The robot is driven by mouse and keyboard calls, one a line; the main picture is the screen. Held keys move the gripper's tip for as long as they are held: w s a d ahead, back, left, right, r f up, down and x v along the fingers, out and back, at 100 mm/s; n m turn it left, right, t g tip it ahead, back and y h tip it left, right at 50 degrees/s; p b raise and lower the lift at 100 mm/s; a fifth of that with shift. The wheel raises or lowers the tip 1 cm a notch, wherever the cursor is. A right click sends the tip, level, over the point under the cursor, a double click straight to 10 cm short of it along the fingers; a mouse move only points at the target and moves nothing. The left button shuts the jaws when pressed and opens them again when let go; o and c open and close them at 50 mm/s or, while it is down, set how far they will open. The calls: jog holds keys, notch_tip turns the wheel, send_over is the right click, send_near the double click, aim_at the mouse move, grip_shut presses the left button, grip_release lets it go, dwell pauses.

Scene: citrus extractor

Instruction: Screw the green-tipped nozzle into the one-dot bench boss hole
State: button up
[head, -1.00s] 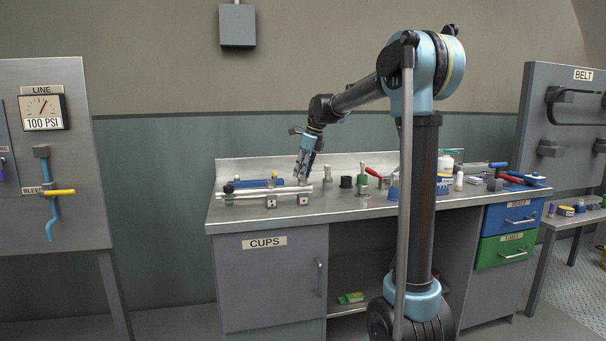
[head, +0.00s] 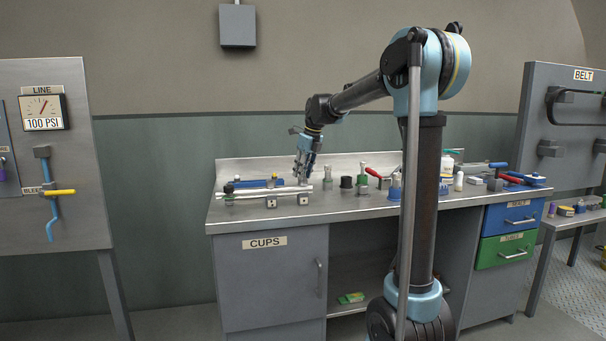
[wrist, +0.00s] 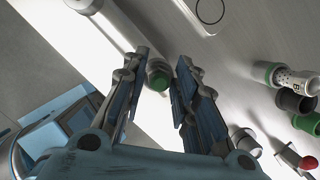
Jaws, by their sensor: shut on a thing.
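My gripper (head: 302,178) is low over the left part of the bench, just behind the pale rails. In the wrist view its two fingers (wrist: 160,78) are closed in on a green-ended piece, the green-tipped nozzle (wrist: 158,76). The green end and a grey rim show between the fingertips; the rest of it is hidden. Small grey blocks (head: 271,202) with dark marks stand under the rails near the bench's front edge. The marks are too small to count, so I cannot tell which boss has one dot.
Pale rails (head: 268,191) and a blue bar (head: 259,183) lie around the gripper. A black cup (head: 346,182) and a green-topped part (head: 363,178) stand to its right. In the wrist view a perforated white cylinder with a green end (wrist: 294,79) is at right. The bench front (head: 345,207) is clear.

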jog(key=shift+f+m, duration=0.2)
jog(key=shift+m, duration=0.1)
jog(key=shift+o, duration=0.3)
jog(key=shift+m, duration=0.7)
jog(key=shift+o, duration=0.3)
jog(key=shift+m+t+h, duration=0.3)
jog(key=shift+m+h, duration=0.1)
jog(key=shift+m, duration=0.4)
jog(key=shift+c, duration=0.2)
jog(key=o, duration=0.5)
jog(key=shift+w, duration=0.1)
jog(key=shift+c, duration=0.2)
jog(key=shift+n, duration=0.8)
